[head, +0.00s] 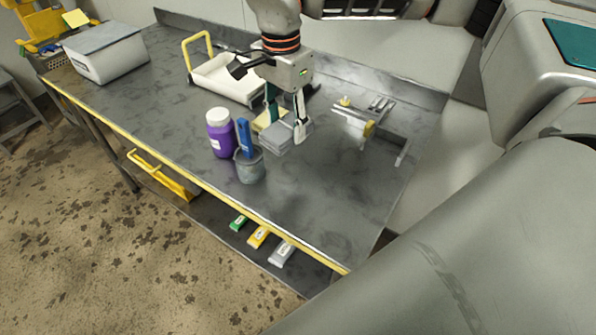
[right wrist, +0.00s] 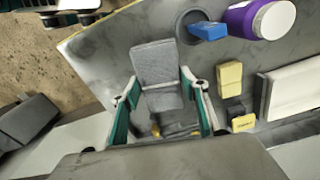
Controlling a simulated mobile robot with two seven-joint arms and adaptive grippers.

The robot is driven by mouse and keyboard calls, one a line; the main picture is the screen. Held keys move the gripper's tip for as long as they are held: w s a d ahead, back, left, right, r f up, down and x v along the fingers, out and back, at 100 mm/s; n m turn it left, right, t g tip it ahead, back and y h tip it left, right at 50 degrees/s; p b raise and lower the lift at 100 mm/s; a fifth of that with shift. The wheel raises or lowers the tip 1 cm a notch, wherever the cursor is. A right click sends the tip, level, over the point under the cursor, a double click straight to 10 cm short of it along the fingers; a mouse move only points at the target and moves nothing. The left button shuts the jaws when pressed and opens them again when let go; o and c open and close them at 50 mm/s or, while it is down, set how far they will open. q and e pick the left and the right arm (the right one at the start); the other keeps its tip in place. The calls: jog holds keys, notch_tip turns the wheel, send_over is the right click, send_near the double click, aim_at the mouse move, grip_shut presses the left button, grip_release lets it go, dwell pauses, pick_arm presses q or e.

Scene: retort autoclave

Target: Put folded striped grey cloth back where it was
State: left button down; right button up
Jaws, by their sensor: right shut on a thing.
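The folded striped grey cloth (head: 283,139) is between the fingers of my right gripper (head: 285,127), over the right half of the metal bench. The right wrist view shows the cloth (right wrist: 157,68) extending past the fingertips of the right gripper (right wrist: 160,86), which is shut on it. It is low, close to the bench top (head: 330,190); I cannot tell whether it touches. A yellow folded cloth (right wrist: 230,79) lies nearby, partly hidden behind the gripper in the head view. My left gripper does not show.
A purple bottle with a white lid (head: 221,135) and a grey cup (head: 249,166) holding a blue-handled item (head: 245,138) stand left of the cloth. A white tray with a yellow handle (head: 223,78) is behind. A metal fixture (head: 370,122) sits right. The bench front is clear.

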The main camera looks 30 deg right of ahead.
aim_at(292, 121)
jog(key=m, duration=0.1)
jog(key=r+m, duration=0.1)
jog(key=m, duration=0.1)
jog(key=d+m, duration=0.1)
jog(key=m, duration=0.1)
jog(key=shift+w+r+b, duration=0.2)
jog(key=shift+w+b, duration=0.1)
jog(key=m, duration=0.2)
jog(key=d+r+m, duration=0.1)
jog(key=m, duration=0.2)
jog(key=shift+w+r+b, duration=0.15)
jog(key=shift+r+b, duration=0.05)
jog(key=shift+b, duration=0.15)
jog(key=m, duration=0.1)
jog(key=r+m, duration=0.1)
jog(key=m, duration=0.2)
jog(key=shift+w+d+r+m+b, duration=0.2)
jog(key=shift+d+m+b, duration=0.1)
jog(key=shift+d+m, duration=0.1)
jog(key=m, duration=0.1)
jog(key=r+m, duration=0.1)
jog(key=m, duration=0.3)
jog(key=shift+d+r+b, duration=0.3)
jog(key=shift+d, duration=0.1)
jog(key=shift+f+m, duration=0.15)
jog(key=shift+m, duration=0.25)
notch_tip(292, 121, down, 15)
jog(key=shift+b, duration=0.4)
jog(key=shift+f, duration=2.3)
